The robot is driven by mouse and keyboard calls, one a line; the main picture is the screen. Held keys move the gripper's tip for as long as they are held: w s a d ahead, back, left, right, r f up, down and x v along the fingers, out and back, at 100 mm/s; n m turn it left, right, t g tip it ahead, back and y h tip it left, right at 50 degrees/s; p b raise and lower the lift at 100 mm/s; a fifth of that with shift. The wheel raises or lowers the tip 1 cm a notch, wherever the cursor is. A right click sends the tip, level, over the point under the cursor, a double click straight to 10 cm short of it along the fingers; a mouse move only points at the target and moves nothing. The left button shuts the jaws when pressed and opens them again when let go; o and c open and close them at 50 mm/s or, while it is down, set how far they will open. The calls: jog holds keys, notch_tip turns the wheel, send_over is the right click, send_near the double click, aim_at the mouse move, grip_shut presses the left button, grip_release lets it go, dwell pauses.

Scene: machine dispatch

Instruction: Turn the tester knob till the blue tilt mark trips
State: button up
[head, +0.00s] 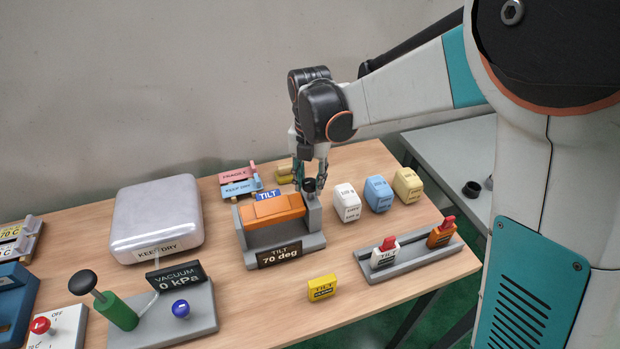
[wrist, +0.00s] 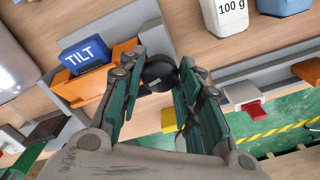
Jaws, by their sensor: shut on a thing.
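The tilt tester (head: 282,236) stands mid-table, a grey frame with an orange cradle (head: 272,211). Its front label (head: 281,252) reads "TILT 70 deg". The blue TILT mark (head: 268,195) lies on the cradle and shows in the wrist view (wrist: 86,54) at the cradle's upper end. The black tester knob (head: 309,185) is at the frame's right side; in the wrist view the knob (wrist: 160,73) sits between my fingertips. My gripper (head: 310,172) points down over it and is shut on it. The fingers hide part of the knob.
White (head: 346,204), blue (head: 378,194) and cream (head: 407,185) weights stand to the right. A grey rack (head: 410,266) with white and orange tilt pieces is front right. A yellow tilt piece (head: 322,288) lies in front. The vacuum stand (head: 200,305) is front left.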

aim_at(310, 181)
jog(key=o, duration=1)
jog(key=shift+o, duration=0.2)
notch_tip(310, 181, up, 12)
